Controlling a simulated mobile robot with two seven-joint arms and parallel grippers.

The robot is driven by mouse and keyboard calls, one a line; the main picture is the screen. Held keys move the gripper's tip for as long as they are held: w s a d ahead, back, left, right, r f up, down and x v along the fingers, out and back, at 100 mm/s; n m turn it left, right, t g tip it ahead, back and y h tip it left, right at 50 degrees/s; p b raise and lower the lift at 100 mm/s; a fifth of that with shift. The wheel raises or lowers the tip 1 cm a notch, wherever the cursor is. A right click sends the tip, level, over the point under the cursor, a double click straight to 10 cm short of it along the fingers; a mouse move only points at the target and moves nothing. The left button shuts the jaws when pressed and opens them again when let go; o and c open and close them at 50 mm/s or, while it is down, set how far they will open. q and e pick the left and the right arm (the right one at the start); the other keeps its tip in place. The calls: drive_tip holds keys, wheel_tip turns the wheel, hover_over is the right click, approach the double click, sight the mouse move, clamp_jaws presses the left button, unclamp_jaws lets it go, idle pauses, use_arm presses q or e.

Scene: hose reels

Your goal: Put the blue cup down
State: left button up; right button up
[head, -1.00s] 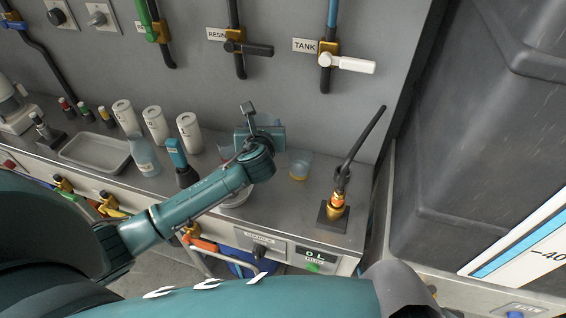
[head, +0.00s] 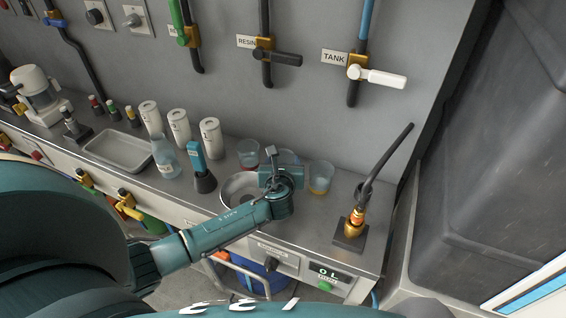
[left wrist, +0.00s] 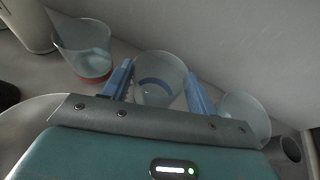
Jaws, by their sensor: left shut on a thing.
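My left gripper (head: 282,172) is over the back of the bench, between two other clear cups. In the left wrist view, its two blue fingers (left wrist: 160,90) are shut on a clear cup with blue in it, the blue cup (left wrist: 157,70). The cup looks roughly upright. My right gripper is not in view.
A cup with red in its bottom (head: 248,152) stands left of the gripper, and a cup with amber in its bottom (head: 320,176) stands right. A round metal bowl (head: 230,190) is just in front. A brass hose fitting (head: 354,222) stands further right. Bare bench (head: 318,220) lies between.

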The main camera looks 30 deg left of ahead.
use_arm(q)
drive_tip(key=o, duration=0.6)
drive_tip(key=shift+f, duration=0.15)
drive_tip(key=shift+c, duration=0.2)
drive_tip(key=o, duration=0.5)
drive_tip(key=shift+c, duration=0.2)
drive_tip(key=shift+r, duration=0.3)
drive_tip(key=p+v, duration=0.1)
drive_tip(key=v, duration=1.1)
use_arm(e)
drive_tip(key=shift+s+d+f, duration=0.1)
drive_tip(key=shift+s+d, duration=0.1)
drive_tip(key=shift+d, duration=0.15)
use_arm(q)
drive_tip(key=shift+f, duration=0.1)
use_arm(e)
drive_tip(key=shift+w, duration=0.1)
